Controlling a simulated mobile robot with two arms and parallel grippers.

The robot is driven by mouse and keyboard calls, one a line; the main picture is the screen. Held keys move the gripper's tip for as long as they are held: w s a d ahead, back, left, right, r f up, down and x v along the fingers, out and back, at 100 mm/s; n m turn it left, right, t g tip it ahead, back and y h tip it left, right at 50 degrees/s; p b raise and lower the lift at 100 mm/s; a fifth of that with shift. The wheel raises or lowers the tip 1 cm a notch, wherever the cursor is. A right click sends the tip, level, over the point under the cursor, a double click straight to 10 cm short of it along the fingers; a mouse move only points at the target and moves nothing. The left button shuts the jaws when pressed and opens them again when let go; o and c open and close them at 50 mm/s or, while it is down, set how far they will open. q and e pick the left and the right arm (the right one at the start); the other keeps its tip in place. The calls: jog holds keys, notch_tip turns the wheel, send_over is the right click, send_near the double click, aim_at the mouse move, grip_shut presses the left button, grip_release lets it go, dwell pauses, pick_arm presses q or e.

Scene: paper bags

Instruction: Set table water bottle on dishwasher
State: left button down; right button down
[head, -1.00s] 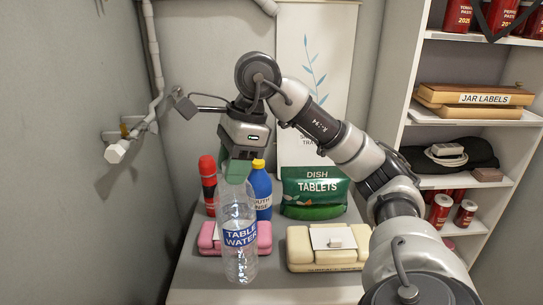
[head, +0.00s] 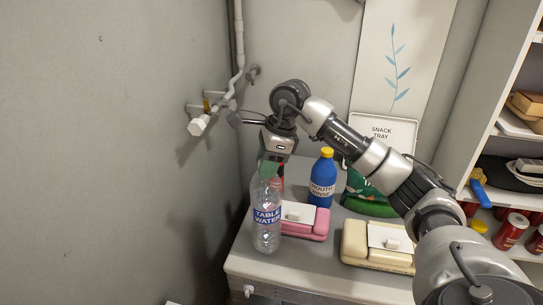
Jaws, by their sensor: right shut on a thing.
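The clear water bottle (head: 267,230), with a blue "TABLE WATER" label, is upright in the head view, left of centre. My right gripper (head: 271,168) is above it, shut on its top; the fingertips look green. The bottle is in front of the left part of a light-topped unit (head: 310,262). I cannot tell whether its base touches that top. No label names this unit as the dishwasher. My left gripper is not in view.
A pink case (head: 308,223) is right beside the bottle. Behind are a blue mouth rinse bottle (head: 322,180) and a green pouch (head: 365,192) partly hidden by my arm. A cream case (head: 355,243) is front right. Wall pipes (head: 238,60) run at left; shelves (head: 520,150) stand right.

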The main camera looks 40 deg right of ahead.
aim_at(266, 208)
notch_tip(266, 208, down, 3)
jog(key=shift+r+p, duration=0.2)
jog(key=shift+p, duration=0.3)
jog(key=shift+f, duration=0.15)
jog(key=shift+f, duration=0.15)
jog(key=c, duration=0.8)
grip_release()
jog(key=shift+s, duration=0.2)
jog(key=shift+o, duration=0.2)
